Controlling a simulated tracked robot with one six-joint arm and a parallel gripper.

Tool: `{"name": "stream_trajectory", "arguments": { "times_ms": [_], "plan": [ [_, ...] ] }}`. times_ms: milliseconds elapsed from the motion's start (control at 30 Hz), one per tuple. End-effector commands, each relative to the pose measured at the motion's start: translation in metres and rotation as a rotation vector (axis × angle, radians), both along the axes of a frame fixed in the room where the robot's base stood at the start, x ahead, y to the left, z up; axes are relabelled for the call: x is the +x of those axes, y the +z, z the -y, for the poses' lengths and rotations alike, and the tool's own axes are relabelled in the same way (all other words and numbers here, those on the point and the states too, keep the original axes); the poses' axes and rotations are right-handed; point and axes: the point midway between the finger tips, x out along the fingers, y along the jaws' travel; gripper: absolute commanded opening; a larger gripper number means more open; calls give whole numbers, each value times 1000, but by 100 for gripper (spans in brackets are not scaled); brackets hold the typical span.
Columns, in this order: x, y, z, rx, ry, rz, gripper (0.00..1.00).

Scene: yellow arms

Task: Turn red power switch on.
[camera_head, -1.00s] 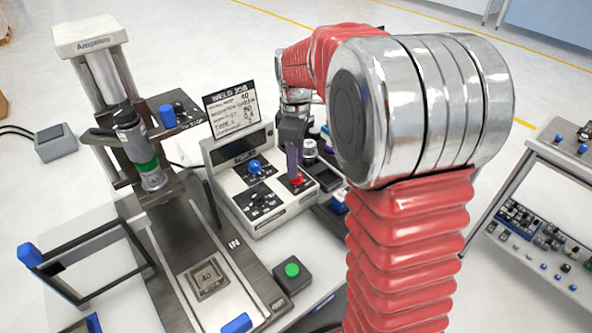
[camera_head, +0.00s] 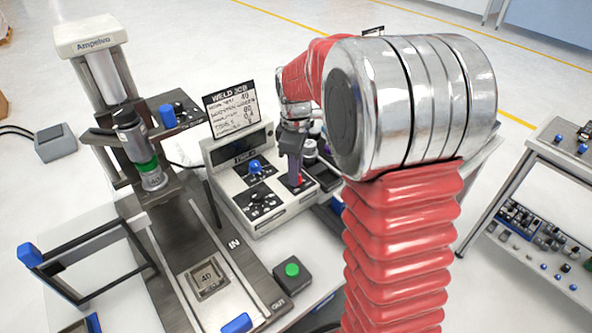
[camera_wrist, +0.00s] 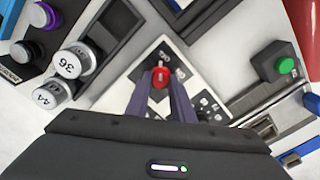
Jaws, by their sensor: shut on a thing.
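The red power switch (camera_wrist: 160,76) is a round red knob on a dark panel patch of the white control box (camera_head: 272,215). In the head view the red switch (camera_head: 300,180) shows only as a sliver beside the finger. My gripper (camera_wrist: 160,88) is shut on the red switch, one dark finger on each side of it in the wrist view. In the head view my gripper (camera_head: 294,182) points down onto the control box.
A blue knob (camera_head: 256,167) sits left of my gripper on the same box, below a dark display (camera_head: 238,147). A weld job card (camera_head: 231,110) stands behind it. A green button box (camera_head: 292,277) is in front. Capped jars (camera_wrist: 66,66) stand close by.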

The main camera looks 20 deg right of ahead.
Motion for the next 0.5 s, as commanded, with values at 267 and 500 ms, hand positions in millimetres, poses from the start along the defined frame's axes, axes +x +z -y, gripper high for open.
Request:
{"name": "stream_trajectory", "arguments": {
  "times_ms": [267, 500],
  "plan": [
    [1, 0, 0, 0, 0, 2, 0],
    [1, 1, 1, -1, -20, 3, 0]
  ]
}}
